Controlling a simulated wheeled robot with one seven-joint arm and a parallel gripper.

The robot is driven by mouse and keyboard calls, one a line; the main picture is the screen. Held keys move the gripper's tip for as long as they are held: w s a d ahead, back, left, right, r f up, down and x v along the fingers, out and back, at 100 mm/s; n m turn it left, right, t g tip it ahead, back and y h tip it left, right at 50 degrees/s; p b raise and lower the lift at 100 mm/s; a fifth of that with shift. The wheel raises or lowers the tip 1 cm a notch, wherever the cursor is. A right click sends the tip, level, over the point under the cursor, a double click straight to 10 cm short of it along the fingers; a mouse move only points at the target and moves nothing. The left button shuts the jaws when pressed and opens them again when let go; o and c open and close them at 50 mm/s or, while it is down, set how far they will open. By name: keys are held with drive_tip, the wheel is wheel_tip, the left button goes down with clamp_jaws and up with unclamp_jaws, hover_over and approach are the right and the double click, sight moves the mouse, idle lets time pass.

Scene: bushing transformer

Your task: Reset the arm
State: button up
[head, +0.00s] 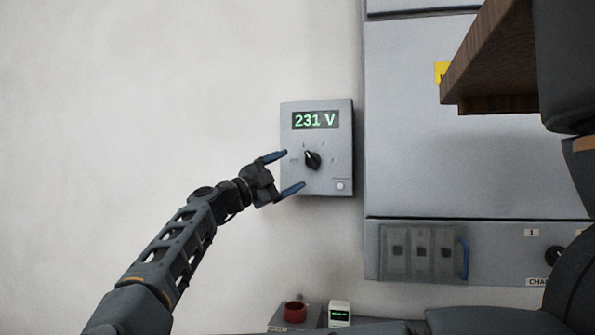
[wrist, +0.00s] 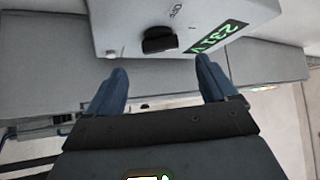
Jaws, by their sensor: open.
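My gripper (head: 288,172) is open, with its two blue fingers apart and nothing between them. It is in front of the left part of a grey wall box (head: 318,185), which has a green display (head: 315,120) reading 231 V. A black knob (head: 312,160) on the box is just right of the fingertips in the head view. In the wrist view, my gripper (wrist: 162,85) points at the box (wrist: 120,20), and the knob (wrist: 160,40) is ahead of the gap, apart from the fingers. My arm reaches up from the lower left.
A large grey cabinet (head: 440,150) stands right of the box, with a lower panel of switches (head: 422,250) and a blue handle (head: 463,260). A brown wooden piece (head: 490,60) juts in at upper right. A red round item (head: 295,311) sits low. The pale wall at left is clear.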

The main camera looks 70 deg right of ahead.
drive_tip(key=shift+w+a+f, duration=0.15)
drive_tip(key=shift+w+a, duration=0.1)
drive_tip(key=shift+a, duration=0.1)
idle(0.4)
